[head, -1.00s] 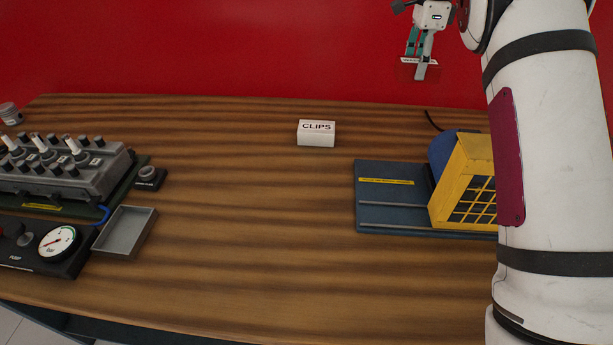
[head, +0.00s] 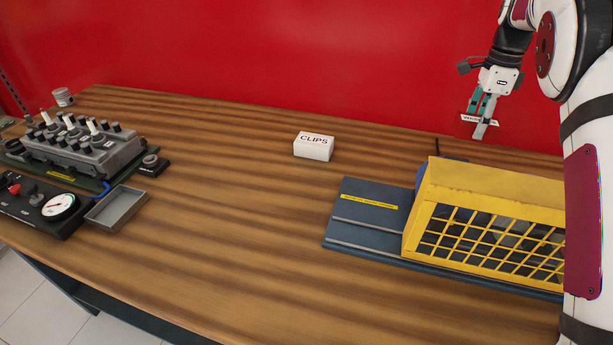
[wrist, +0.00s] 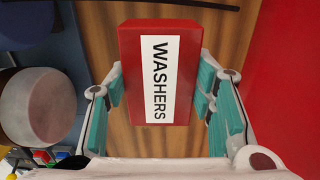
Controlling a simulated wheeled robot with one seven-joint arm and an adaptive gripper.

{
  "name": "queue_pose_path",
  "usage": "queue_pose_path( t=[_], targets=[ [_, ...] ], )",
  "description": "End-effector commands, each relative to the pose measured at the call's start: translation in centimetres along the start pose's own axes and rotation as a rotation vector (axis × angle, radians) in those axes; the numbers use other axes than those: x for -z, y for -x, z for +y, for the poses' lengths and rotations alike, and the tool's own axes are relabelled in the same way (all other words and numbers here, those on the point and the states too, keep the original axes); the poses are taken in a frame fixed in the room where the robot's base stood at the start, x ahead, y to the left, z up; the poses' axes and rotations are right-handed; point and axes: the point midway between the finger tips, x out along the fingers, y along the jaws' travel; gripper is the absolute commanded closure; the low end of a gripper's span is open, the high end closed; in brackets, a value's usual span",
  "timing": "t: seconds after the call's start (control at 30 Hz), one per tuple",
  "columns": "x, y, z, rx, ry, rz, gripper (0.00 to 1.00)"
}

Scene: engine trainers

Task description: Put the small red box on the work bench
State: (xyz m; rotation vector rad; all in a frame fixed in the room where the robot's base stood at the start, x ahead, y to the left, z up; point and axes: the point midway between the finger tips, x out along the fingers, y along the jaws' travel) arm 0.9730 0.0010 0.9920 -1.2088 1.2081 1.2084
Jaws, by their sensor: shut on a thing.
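The small red box (wrist: 132,85) has a white label reading WASHERS. It sits between the two teal-padded fingers of my gripper (wrist: 160,95) in the wrist view, with the wooden bench top below it. In the head view my gripper (head: 483,125) is at the upper right, in front of the red wall, shut on the red box (head: 466,126), which is partly hidden by the fingers. The box is held up above the far right part of the work bench (head: 230,210).
A white CLIPS box (head: 313,147) stands at the back middle. A yellow caged unit (head: 490,190) on a blue base plate (head: 365,215) is at right. The bench middle is clear.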

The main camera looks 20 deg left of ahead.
Motion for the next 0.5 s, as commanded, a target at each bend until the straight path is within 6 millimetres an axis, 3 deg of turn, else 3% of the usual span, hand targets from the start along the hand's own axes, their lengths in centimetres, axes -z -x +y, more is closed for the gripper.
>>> queue_pose_path(
  t=[0.27, 0.5],
  targets=[
    [0.0, -0.7, 0.1, -0.003, 0.000, 0.000, 0.81],
    [0.0, -4.8, 0.1, -0.004, 0.000, 0.001, 0.81]
  ],
)
